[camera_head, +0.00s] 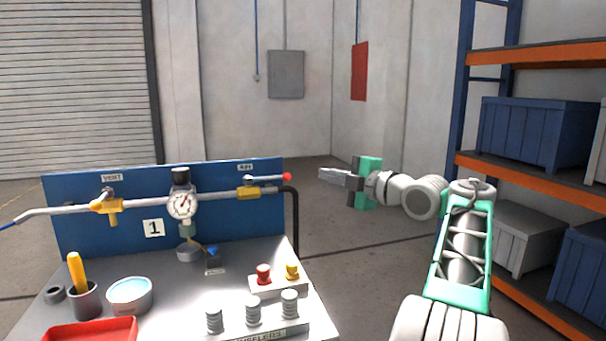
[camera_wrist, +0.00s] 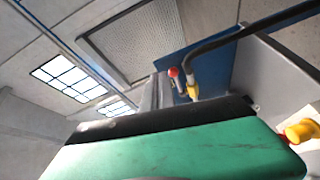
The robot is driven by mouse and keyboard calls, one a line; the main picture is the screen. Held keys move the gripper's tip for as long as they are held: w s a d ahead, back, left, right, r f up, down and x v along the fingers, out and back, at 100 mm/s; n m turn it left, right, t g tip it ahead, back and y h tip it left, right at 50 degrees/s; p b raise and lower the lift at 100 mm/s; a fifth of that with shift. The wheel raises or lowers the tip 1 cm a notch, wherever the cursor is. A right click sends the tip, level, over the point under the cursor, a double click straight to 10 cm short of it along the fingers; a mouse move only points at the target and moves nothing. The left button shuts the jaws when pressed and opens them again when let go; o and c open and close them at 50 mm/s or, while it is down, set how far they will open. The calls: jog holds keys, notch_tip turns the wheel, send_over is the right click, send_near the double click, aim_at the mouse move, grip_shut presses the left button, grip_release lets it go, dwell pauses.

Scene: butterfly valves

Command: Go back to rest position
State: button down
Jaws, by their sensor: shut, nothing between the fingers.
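My gripper (camera_head: 325,174) is shut and empty. It is held out in the air to the right of the blue valve panel (camera_head: 130,235), above the level of the bench top, and points left. It touches nothing that I can see. In the wrist view the green gripper body (camera_wrist: 180,150) fills the lower part, and the fingers (camera_wrist: 158,92) show beyond it. The valve with the red-tipped handle (camera_head: 287,177) is on the panel's right end, to the left of my gripper. It also shows in the wrist view (camera_wrist: 174,72), close to the fingers.
The grey bench (camera_head: 190,295) carries a gauge (camera_head: 182,204), a button box with red and yellow buttons (camera_head: 278,287), a bowl (camera_head: 130,293) and a red tray (camera_head: 92,330). A black hose (camera_head: 296,222) bends down at the panel's right. Shelves (camera_head: 540,165) stand at right. Floor between is clear.

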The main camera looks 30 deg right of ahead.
jog(key=w+a+r+m+g+p, duration=0.2)
jog(key=w+a+m+p, duration=0.25)
jog(key=a+p, duration=0.4)
jog(key=s+a+f+m+g+h+p, duration=0.1)
jog(key=a+m+g+p, duration=0.2)
jog(key=a, duration=0.4)
jog(key=s+a+f+m+g+p, duration=0.2)
jog(key=a+p, duration=0.3)
jog(key=a, duration=0.2)
jog(key=s+a+f+m+g+h+p, duration=0.1)
jog(key=s+a+f+m+g+p, duration=0.2)
jog(key=s, duration=0.8)
jog(key=s+a+f+m+g+h+p, duration=0.1)
jog(key=s+a+f+m+g+p, duration=0.3)
jog(key=s, duration=0.7)
jog(key=a+f+m+p, duration=0.1)
jog(key=a+f+p, duration=0.1)
jog(key=a+f, duration=0.1)
jog(key=shift+s+f, duration=0.2)
jog(key=shift+s, duration=0.2)
